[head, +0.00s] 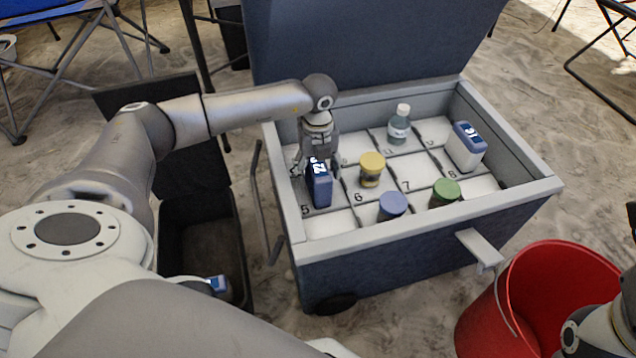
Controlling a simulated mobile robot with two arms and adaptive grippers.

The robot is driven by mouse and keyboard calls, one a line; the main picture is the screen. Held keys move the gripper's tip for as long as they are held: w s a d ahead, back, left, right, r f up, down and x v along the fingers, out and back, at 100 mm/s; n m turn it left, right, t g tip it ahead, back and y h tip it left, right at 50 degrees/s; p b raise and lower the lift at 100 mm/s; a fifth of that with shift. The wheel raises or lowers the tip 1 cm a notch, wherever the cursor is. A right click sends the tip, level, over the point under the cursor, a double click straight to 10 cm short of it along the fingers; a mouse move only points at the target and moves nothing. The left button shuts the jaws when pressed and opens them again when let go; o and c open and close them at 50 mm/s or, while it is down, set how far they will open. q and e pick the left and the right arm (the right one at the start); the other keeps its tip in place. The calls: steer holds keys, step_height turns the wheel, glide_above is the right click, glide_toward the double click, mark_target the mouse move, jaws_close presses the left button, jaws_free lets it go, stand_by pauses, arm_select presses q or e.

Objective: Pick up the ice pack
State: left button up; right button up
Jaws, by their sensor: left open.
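A blue ice pack (321,190) with white markings stands upright in the cooler (374,238), in the left compartment marked 5. My left gripper (316,168) points down from above, right at the top of this pack, with its fingers open around or just behind it. I cannot tell whether they touch it. A second pack, white with a blue top (465,148), stands at the right side of the cooler. My right gripper is outside the picture; only part of that arm shows at the lower right.
Inside the cooler are a yellow-lidded jar (371,168), a blue-lidded jar (392,206), a green-lidded jar (444,193) and a clear bottle (399,127). The cooler's lid (370,40) stands open behind. A red bucket (540,300) and a dark open box (200,235) flank it.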

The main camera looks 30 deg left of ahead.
arm_select(q)
step_height(320, 180, down, 2)
steer(key=shift+f+b, duration=0.15)
steer(key=shift+b, duration=0.25)
steer(key=shift+c, duration=0.5)
steer(key=c, duration=1.2)
steer(key=shift+c, duration=0.6)
steer(key=shift+r, duration=0.2)
